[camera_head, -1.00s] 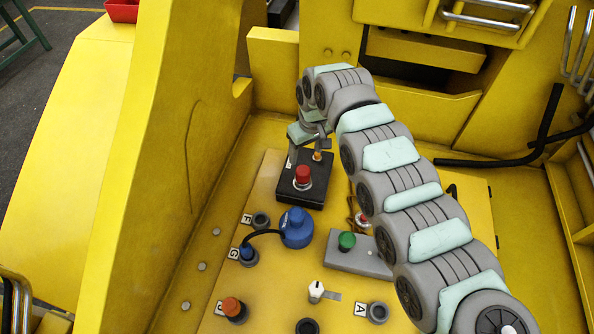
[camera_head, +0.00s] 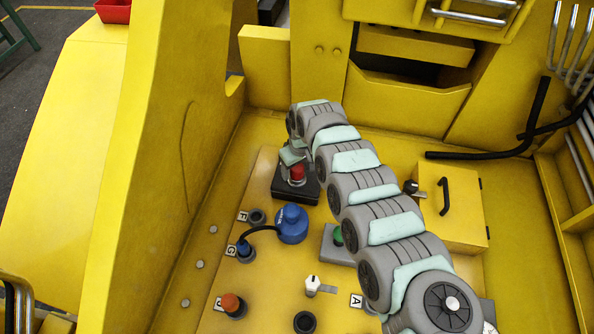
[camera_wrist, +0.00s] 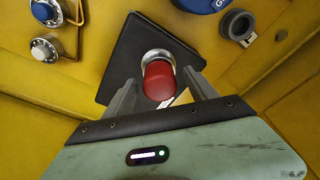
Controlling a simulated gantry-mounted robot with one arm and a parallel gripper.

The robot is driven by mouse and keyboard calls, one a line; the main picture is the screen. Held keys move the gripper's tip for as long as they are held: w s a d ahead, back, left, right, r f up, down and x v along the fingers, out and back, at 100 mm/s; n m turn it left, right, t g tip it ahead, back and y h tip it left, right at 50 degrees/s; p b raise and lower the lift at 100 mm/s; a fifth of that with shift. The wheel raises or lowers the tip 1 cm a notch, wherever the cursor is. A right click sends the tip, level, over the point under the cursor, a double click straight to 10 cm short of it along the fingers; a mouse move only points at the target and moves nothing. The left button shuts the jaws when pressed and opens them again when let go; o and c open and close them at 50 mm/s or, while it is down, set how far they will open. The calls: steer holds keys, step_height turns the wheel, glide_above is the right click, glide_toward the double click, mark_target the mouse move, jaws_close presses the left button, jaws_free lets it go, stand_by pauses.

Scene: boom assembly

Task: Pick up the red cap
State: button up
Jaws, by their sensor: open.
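The red cap (camera_head: 297,174) sits on a silver collar on a black base (camera_head: 283,186) near the top of the yellow panel. In the wrist view the red cap (camera_wrist: 158,82) stands between my two open fingers, with a gap on each side. My gripper (camera_wrist: 162,92) is open and holds nothing. In the head view my gripper is just above and behind the cap, and its fingertips are mostly hidden.
A blue round part (camera_head: 293,224) with a black cable is below the base. A green button (camera_head: 337,236), partly hidden by my arm, an orange-red knob (camera_head: 231,303) and a white switch (camera_head: 312,283) stand lower. A yellow wall (camera_head: 150,170) rises at the left.

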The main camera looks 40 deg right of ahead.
jaws_close()
stand_by(0.7)
